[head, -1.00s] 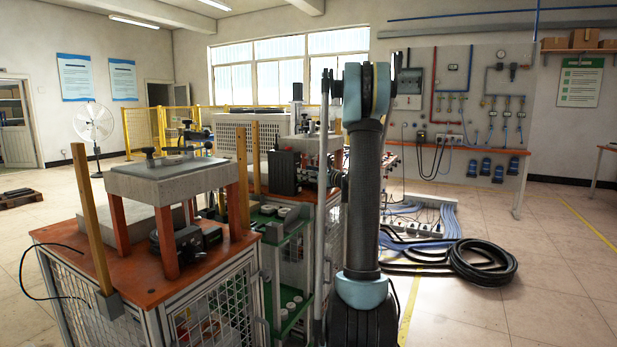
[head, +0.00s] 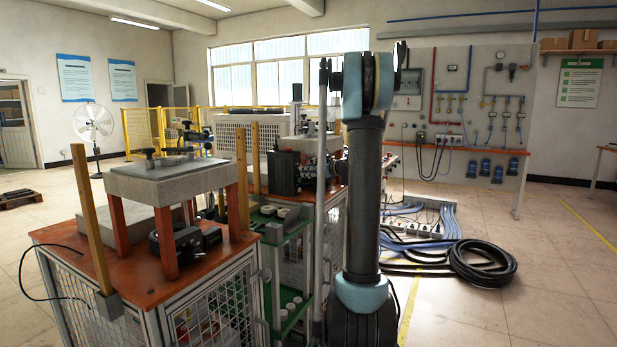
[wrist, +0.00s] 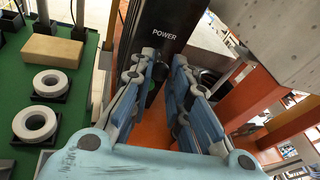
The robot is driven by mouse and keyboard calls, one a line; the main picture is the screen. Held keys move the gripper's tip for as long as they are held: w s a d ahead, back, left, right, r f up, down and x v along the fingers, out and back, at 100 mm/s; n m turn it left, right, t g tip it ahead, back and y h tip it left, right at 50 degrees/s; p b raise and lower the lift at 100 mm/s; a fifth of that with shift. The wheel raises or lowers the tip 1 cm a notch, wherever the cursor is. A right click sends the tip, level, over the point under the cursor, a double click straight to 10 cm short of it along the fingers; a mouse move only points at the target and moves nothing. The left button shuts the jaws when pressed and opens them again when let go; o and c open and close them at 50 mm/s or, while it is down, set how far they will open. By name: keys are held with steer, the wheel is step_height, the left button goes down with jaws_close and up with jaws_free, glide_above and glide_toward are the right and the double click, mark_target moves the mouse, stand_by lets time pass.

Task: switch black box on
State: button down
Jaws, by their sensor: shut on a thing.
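The black box (wrist: 162,25) stands upright in the wrist view, with the white word POWER on its front face. In the head view the black box (head: 284,173) is left of my arm, on the orange worktop. My gripper (wrist: 165,62) is at the lower front of the box, just below the POWER label, its two blue-grey fingers a little apart. It is shut on a small dark switch (wrist: 152,90), mostly hidden by the fingers. I cannot tell the switch's position. In the head view my arm hides most of the gripper.
A green shelf (wrist: 75,112) with white rings (wrist: 35,122) and a wooden block (wrist: 52,51) is at the left in the wrist view. A grey slab (wrist: 285,40) on orange legs is close on the right. Coiled black hose (head: 483,262) lies on the floor.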

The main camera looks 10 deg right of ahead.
steer(key=shift+w+a+r+n+g+h, duration=0.15)
steer(key=shift+r+n+g+h, duration=0.1)
steer(key=shift+r+g+h, duration=0.45)
steer(key=shift+w+a+r+n+g+h, duration=0.15)
steer(key=shift+r+g+h, duration=0.25)
steer(key=shift+g+h, duration=0.6)
steer(key=shift+a+r+n+g+h, duration=0.15)
steer(key=shift+r+n+g+h, duration=0.15)
steer(key=shift+r+g+h, duration=0.4)
steer(key=shift+f+h, duration=0.1)
steer(key=shift+h, duration=0.3)
steer(key=c, duration=1.5)
jaws_free()
steer(key=shift+a, duration=0.1)
steer(key=v, duration=1.1)
steer(key=shift+d+r, duration=0.25)
steer(key=shift+r, duration=0.1)
